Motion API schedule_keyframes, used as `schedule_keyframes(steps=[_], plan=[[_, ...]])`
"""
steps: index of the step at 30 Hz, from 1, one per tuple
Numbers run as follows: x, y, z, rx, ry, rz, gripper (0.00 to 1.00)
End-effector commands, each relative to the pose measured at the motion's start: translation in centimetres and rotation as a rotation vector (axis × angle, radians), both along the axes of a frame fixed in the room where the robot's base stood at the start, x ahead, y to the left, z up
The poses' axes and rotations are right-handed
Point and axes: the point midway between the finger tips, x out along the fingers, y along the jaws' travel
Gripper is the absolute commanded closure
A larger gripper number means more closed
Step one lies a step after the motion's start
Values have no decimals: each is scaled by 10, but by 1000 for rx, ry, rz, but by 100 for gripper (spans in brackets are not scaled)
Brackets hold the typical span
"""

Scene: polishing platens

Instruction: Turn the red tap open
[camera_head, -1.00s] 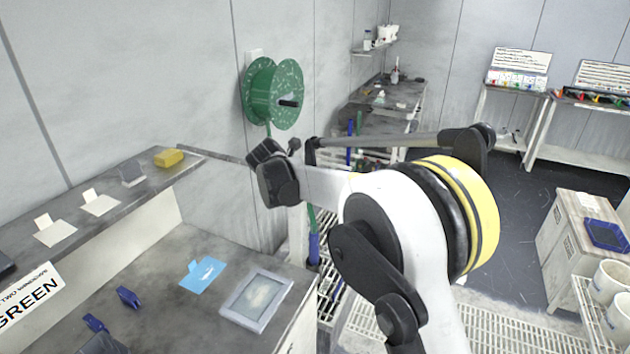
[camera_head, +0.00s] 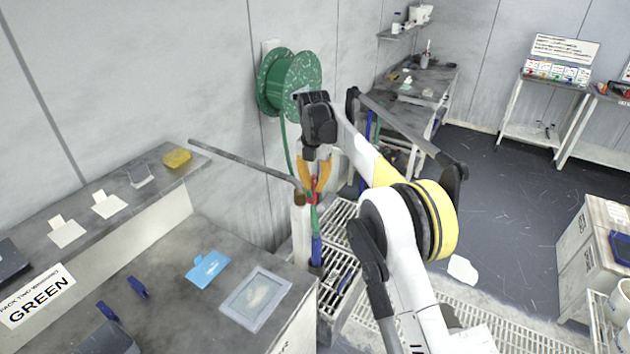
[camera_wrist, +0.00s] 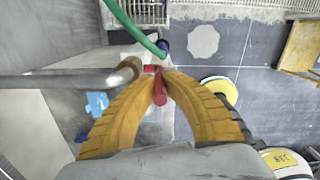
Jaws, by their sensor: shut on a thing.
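The red tap (camera_wrist: 158,88) shows in the wrist view between the tips of my gripper's two orange fingers. It joins a brass-coloured fitting at the end of a grey pipe (camera_wrist: 60,80), with a green hose (camera_wrist: 130,28) just beyond. In the head view the red tap (camera_head: 313,187) sits at the pipe's right end, above a white post (camera_head: 301,235). My gripper (camera_head: 315,180) points down over it, shut on the tap's red handle. The fingers hide part of the handle.
A green hose reel (camera_head: 288,82) is on the wall behind my gripper. A grey bench with a blue card (camera_head: 207,268) and a framed pad (camera_head: 256,298) stands at front left. Floor grating (camera_head: 345,235) lies right of the post.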

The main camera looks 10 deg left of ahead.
Motion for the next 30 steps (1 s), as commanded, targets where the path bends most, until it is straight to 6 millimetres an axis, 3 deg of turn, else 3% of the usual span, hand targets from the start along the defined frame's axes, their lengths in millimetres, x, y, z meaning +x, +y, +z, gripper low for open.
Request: schedule_keyframes(steps=[17,18,20,30], plan=[[0,-1,-1,10,31,-1,100],[0,-1,-1,10,31,-1,85],[0,-1,-1,10,31,-1,67],[0,0,1,11,31,0,64]])
